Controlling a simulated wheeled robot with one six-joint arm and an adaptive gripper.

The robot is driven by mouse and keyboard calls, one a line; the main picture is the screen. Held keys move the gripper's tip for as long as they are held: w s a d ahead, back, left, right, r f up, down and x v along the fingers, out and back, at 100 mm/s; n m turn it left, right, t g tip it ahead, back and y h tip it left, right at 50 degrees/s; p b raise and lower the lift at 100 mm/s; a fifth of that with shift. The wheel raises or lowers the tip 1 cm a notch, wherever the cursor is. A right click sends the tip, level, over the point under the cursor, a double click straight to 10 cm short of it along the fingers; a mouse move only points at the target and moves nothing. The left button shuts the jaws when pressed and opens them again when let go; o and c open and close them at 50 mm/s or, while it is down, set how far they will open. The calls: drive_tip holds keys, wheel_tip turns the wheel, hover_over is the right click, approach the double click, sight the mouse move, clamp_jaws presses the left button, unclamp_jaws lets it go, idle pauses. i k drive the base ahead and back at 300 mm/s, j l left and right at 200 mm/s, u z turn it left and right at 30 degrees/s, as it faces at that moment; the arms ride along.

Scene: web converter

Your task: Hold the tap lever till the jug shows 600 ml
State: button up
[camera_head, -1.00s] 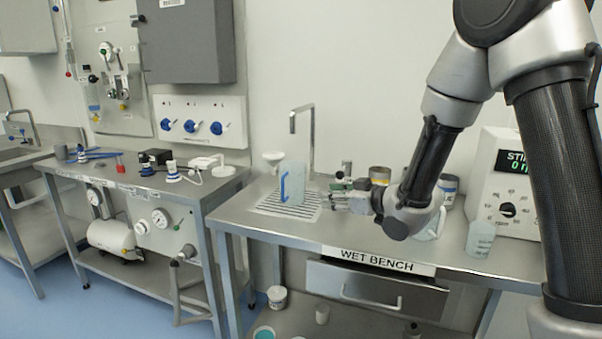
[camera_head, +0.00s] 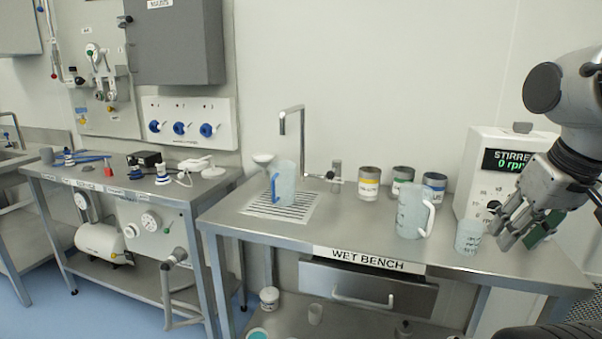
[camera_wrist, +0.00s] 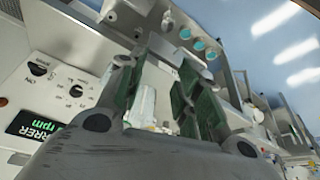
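A pale translucent jug with a blue handle (camera_head: 286,182) stands upright on the slotted drain grate (camera_head: 250,208), under the tall bent tap (camera_head: 301,140). Its water level and markings are too small to read. The tap lever (camera_head: 334,179) is a small metal fitting just right of the jug. My gripper (camera_head: 522,236) is far to the right of both, in front of the stirrer box and apart from the lever. In the wrist view, its green-padded fingers (camera_wrist: 163,80) are spread with nothing gripped between them.
A second jug with a white handle (camera_head: 412,212) and a small beaker (camera_head: 469,238) stand on the wet bench, left of my gripper. Labelled cans (camera_head: 369,184) line the back. The stirrer box (camera_head: 480,165) reads 0 rpm. Bench space before the lever is clear.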

sight(330, 175)
drive_tip(key=i+j, duration=0.3)
drive_tip(key=i, duration=0.15)
drive_tip(key=i+j, duration=0.3)
drive_tip(key=i+z, duration=0.05)
drive_tip(key=i, duration=0.05)
